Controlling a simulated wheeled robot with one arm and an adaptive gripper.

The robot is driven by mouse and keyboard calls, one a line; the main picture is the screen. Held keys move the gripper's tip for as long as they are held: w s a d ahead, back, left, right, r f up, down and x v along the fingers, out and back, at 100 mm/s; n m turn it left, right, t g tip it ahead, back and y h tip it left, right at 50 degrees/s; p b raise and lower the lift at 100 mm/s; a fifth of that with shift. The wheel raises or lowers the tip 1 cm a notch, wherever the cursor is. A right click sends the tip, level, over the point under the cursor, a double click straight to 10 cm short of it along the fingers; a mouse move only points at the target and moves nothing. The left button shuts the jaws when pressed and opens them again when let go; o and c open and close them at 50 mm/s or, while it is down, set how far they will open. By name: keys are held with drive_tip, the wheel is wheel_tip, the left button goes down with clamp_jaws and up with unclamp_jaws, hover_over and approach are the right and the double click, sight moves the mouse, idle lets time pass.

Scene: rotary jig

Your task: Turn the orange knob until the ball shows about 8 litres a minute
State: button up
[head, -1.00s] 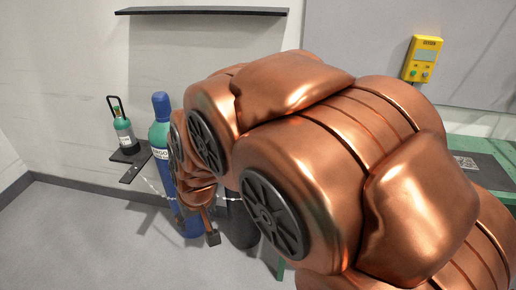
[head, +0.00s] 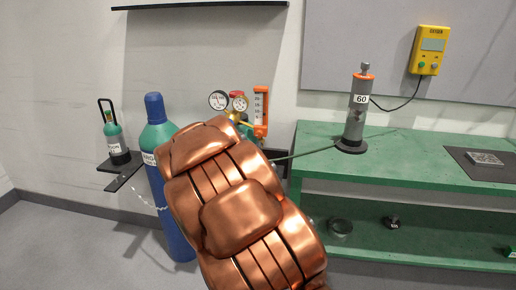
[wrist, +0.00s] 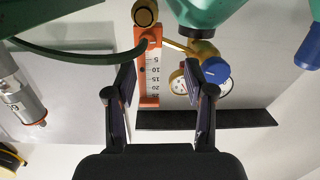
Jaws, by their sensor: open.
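The orange flowmeter (wrist: 139,89) shows in the wrist view with a white scale numbered 5 to 20, upside down. A small dark spot, perhaps the ball, sits near the 10 mark; its exact reading is too small to tell. A round brassy end with a dark centre (wrist: 145,13) shows at the top edge; I cannot tell if it is the knob. The flowmeter (head: 260,108) also stands upright beside the gauges in the head view. My gripper (wrist: 160,82) is open and empty, its fingers either side of the flowmeter's scale in the picture. My arm hides it in the head view.
Two gauges (head: 218,100) and a blue cap (wrist: 216,70) are close by. A blue cylinder with a green shoulder (head: 155,135) stands left. A green bench (head: 420,150) at right bears a grey post marked 60 (head: 354,112). A green hose (wrist: 75,52) crosses the wrist view.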

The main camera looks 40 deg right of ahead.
sight(259, 135)
drive_tip(key=d+h, duration=0.1)
drive_tip(key=d, duration=0.1)
drive_tip(key=shift+d, duration=0.3)
drive_tip(key=shift+x, duration=3.35)
drive_tip(key=shift+c, duration=0.4)
drive_tip(key=shift+f, duration=0.1)
clamp_jaws()
